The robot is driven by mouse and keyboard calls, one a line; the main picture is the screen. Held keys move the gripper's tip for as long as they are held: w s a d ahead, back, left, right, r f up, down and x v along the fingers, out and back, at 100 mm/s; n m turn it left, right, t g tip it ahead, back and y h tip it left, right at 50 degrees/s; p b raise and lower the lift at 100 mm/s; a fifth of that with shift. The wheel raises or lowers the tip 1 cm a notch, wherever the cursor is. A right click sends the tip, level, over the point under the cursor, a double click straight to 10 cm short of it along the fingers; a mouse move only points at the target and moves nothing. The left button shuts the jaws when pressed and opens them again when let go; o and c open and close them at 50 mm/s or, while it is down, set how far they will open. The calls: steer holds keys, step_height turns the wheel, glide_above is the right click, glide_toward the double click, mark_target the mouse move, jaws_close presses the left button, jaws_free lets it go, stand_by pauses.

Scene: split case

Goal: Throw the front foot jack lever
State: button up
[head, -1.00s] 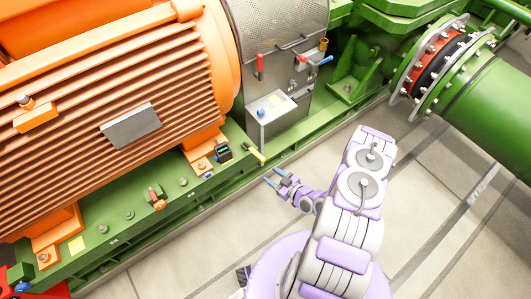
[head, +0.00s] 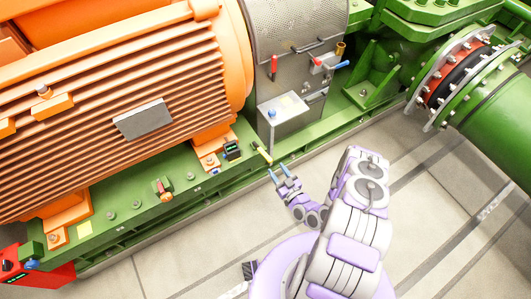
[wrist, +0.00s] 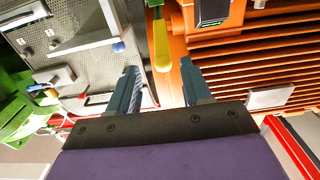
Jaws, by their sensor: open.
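A lever with a yellow grip (head: 262,154) sticks out over the edge of the green base, beside the motor's near foot. In the wrist view its yellow grip (wrist: 161,50) hangs in line with the gap between my fingertips. My gripper (head: 278,172) is open and empty, just off the end of the grip in the head view. Both blue-grey fingers (wrist: 158,68) show in the wrist view. I cannot tell whether the grip's tip lies between them or just beyond. A black box with a small display (head: 232,150) stands left of the lever.
The orange finned motor (head: 120,100) fills the left. A grey cabinet (head: 282,110) with red and blue handles stands behind the lever. Another small red and orange fitting (head: 162,189) sits further left on the green base (head: 130,222). The floor (head: 200,250) in front is clear.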

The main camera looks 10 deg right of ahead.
mark_target(265, 154)
steer(key=x, duration=0.9)
steer(key=shift+w+a+p, duration=0.15)
steer(key=shift+a+p, duration=0.25)
steer(key=shift+w+d, duration=0.15)
steer(key=shift+w, duration=0.1)
steer(key=shift+d, duration=0.1)
steer(key=shift+c, duration=0.4)
steer(key=c, duration=0.4)
jaws_close()
